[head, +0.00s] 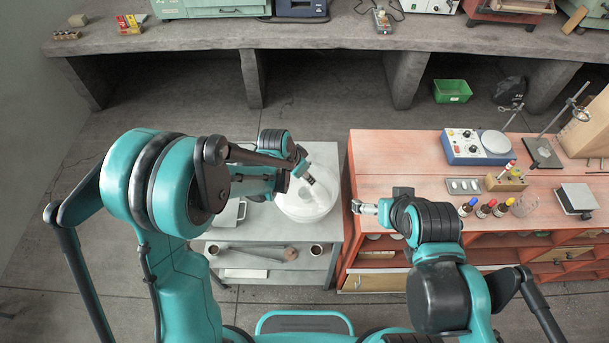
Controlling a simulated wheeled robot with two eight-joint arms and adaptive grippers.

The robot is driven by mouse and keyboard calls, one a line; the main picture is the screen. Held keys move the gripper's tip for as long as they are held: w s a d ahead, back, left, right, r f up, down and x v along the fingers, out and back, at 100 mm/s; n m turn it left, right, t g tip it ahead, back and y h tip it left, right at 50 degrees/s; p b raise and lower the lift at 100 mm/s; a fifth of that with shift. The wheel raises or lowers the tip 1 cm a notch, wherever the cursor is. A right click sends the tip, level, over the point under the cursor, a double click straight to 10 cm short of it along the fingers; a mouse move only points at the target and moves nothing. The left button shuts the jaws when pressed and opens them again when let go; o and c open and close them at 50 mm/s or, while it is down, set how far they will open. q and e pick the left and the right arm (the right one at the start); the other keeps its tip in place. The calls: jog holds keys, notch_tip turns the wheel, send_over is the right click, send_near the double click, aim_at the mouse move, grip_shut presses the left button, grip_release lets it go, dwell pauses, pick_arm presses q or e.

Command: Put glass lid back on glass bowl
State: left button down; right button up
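A round, pale, translucent glass vessel (302,211) stands on the grey cart (326,153), near its right edge. I cannot tell the glass bowl and glass lid apart as two pieces at this size. My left gripper (311,180) reaches down from the upper left over the middle of the glass. Its fingertips are at or just above the glass, and I cannot tell whether they grip anything. My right gripper (357,207) is right of the glass, by the left edge of the red bench, pointing left and apart from the glass. Its fingers are too small to judge.
The red wooden bench (390,150) holds a blue-and-white stirrer (478,147), dropper bottles (486,208), a beaker (524,203) and a stand (543,152). A narrow gap separates cart and bench. The cart's lower shelf (240,256) holds several items. A concrete bench runs behind.

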pick_arm(q)
jog(key=shift+s, duration=0.1)
jog(key=shift+f+b, duration=0.45)
jog(key=shift+b, duration=0.15)
jog(key=shift+f, duration=0.1)
jog(key=c, duration=1.1)
grip_release()
